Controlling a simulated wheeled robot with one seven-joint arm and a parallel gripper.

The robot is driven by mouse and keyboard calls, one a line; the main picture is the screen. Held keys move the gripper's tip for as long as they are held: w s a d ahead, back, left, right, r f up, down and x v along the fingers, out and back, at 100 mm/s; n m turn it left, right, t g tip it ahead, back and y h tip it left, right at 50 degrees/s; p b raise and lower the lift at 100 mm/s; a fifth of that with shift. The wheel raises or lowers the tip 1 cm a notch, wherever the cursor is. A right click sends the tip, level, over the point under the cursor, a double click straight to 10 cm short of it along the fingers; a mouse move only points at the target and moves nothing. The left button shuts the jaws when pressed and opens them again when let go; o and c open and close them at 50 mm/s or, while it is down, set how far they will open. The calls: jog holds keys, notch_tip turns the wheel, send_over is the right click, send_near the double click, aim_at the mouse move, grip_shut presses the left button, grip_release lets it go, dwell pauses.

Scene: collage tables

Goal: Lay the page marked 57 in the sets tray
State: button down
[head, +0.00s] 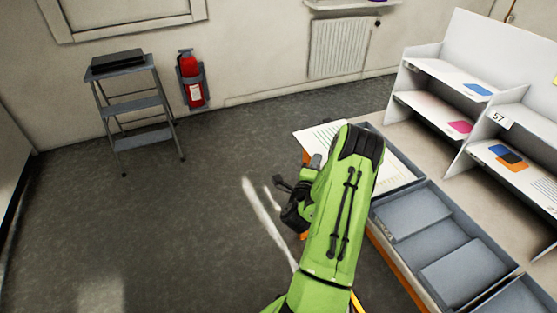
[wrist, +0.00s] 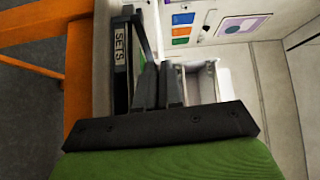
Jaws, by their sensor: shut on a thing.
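A white page (head: 318,137) with printed lines shows in the head view, partly hidden behind my green arm and overlapping the far end of a blue-grey tray (head: 398,158). No number can be read on it. In the wrist view my gripper (wrist: 158,78) is shut on the page, whose thin pale edge (wrist: 156,28) rises from between the dark fingers. The sets tray (wrist: 121,75), with its SETS label, is just left of the fingers. I cannot tell whether the page touches the tray. The fingers are hidden in the head view.
A white rack (head: 430,105) with coloured cards and a 57 label (head: 498,119) stands along the right. More grey compartments (head: 465,272) lie nearer. The floor at left is clear.

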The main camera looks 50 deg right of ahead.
jog(key=shift+s+d, duration=0.6)
jog(key=shift+d, duration=0.05)
jog(key=d, duration=0.1)
jog(key=s+d+b, duration=0.1)
jog(key=s+d, duration=0.1)
jog(key=d, duration=0.1)
jog(key=shift+f, duration=0.1)
jog(key=f+b, duration=0.4)
jog(key=b, duration=0.1)
jog(key=shift+s+d+f, duration=0.1)
jog(key=shift+d+f, duration=0.05)
jog(key=shift+d, duration=0.15)
jog(key=c, duration=1.2)
grip_release()
